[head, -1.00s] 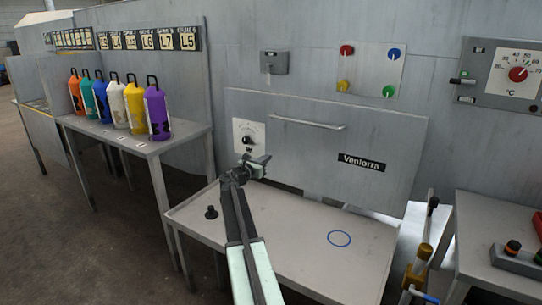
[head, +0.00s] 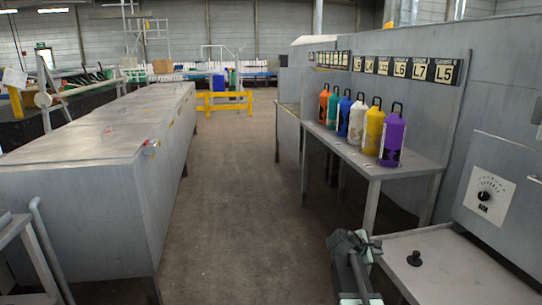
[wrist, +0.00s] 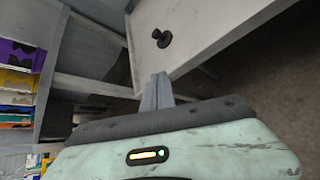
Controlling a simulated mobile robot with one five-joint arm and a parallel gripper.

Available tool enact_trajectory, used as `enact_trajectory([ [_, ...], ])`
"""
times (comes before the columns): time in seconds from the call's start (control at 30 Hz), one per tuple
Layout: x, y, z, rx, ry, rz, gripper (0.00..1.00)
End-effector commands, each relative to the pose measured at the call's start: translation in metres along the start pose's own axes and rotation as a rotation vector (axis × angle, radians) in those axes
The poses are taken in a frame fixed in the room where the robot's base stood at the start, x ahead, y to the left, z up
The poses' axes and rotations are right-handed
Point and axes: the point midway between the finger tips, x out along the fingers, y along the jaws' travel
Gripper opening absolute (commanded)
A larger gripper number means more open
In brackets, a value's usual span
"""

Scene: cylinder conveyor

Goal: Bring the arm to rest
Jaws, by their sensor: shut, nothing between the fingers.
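My arm is bent, and my gripper (head: 368,246) shows at the bottom of the head view, left of the grey work table (head: 470,270). In the wrist view my gripper (wrist: 158,82) has its grey fingers together with nothing between them. Its tips appear near the table's edge in that view. A small black knob (head: 414,258) stands on the table, to the right of my gripper; it also shows in the wrist view (wrist: 162,38). The arm's lower links are cut off by the head view's bottom edge.
A row of coloured cylinders, including a purple one (head: 393,140), stands on a side table (head: 410,171) under label plates. A long grey cabinet (head: 75,190) lines the left. The floor aisle (head: 235,200) between is clear, with a yellow barrier (head: 224,104) beyond.

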Motion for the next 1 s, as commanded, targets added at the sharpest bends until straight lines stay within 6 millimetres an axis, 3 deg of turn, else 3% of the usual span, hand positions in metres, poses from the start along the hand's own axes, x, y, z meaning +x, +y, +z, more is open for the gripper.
enact_trajectory([
  [0.03,-0.026,-0.026,-0.027,0.103,0.078,-0.052,0.0],
  [0.1,-0.057,-0.06,-0.065,0.27,0.183,-0.16,0.0],
  [0.2,-0.097,-0.105,-0.104,0.484,0.287,-0.337,0.0],
  [0.4,-0.166,-0.18,-0.147,0.865,0.35,-0.741,0.0],
  [0.5,-0.199,-0.207,-0.159,1.042,0.306,-0.952,0.0],
  [0.6,-0.21,-0.216,-0.162,1.201,0.192,-1.07,0.0],
  [1.0,-0.286,-0.132,-0.07,1.212,0.19,-1.063,0.0],
])
